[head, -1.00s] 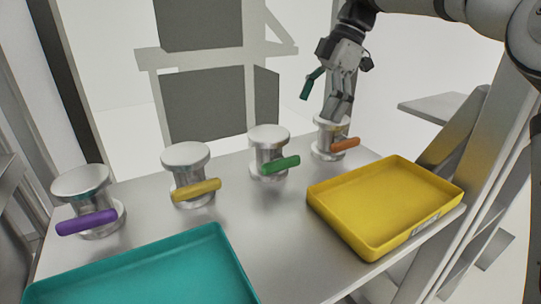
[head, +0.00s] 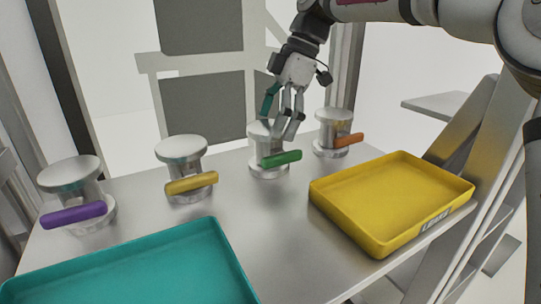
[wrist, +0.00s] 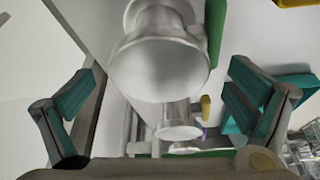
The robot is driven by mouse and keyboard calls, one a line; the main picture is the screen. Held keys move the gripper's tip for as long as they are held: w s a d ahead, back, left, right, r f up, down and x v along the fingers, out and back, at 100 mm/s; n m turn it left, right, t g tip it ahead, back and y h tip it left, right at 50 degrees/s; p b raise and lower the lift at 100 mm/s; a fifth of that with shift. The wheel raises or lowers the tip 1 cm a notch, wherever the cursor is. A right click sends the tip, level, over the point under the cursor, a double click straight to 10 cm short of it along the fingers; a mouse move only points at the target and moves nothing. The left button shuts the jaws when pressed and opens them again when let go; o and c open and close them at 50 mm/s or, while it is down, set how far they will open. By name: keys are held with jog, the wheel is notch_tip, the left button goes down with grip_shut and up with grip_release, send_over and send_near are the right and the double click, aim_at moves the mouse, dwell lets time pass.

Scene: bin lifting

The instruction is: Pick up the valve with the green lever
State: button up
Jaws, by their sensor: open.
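The valve with the green lever (head: 281,159) is a silver spool-shaped body (head: 268,171) standing upright on the metal table, third from the left. My gripper (head: 281,128) is just above and behind its top, with the fingers pointing down and partly hiding the top disc. In the wrist view the valve body (wrist: 160,65) lies between my two spread fingers (wrist: 160,105), with a gap on each side. The green lever shows along the body's right side (wrist: 215,30). The gripper is open and holds nothing.
An orange-lever valve (head: 333,132) stands close on the right. Yellow-lever (head: 190,183) and purple-lever (head: 74,213) valves stand to the left. A yellow tray (head: 448,212) and a teal tray (head: 212,226) are nearer the front. Bare table lies between the trays.

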jog(key=shift+a+f, duration=0.1)
jog(key=shift+f, duration=0.15)
jog(key=shift+r, duration=0.1)
jog(key=c, duration=2)
jog(key=shift+r+p, duration=1.05)
jog(key=shift+r, duration=0.6)
jog(key=shift+s+r, duration=0.2)
jog(key=shift+r, duration=0.05)
jog(key=s+d+p, duration=0.1)
jog(key=s+d, duration=0.1)
jog(key=s, duration=0.6)
jog(key=s+d+p, duration=0.1)
jog(key=s+d, duration=0.1)
jog(key=s, duration=0.7)
jog(key=shift+d+f, duration=0.15)
jog(key=shift+d, duration=0.2)
jog(key=shift+r, duration=0.2)
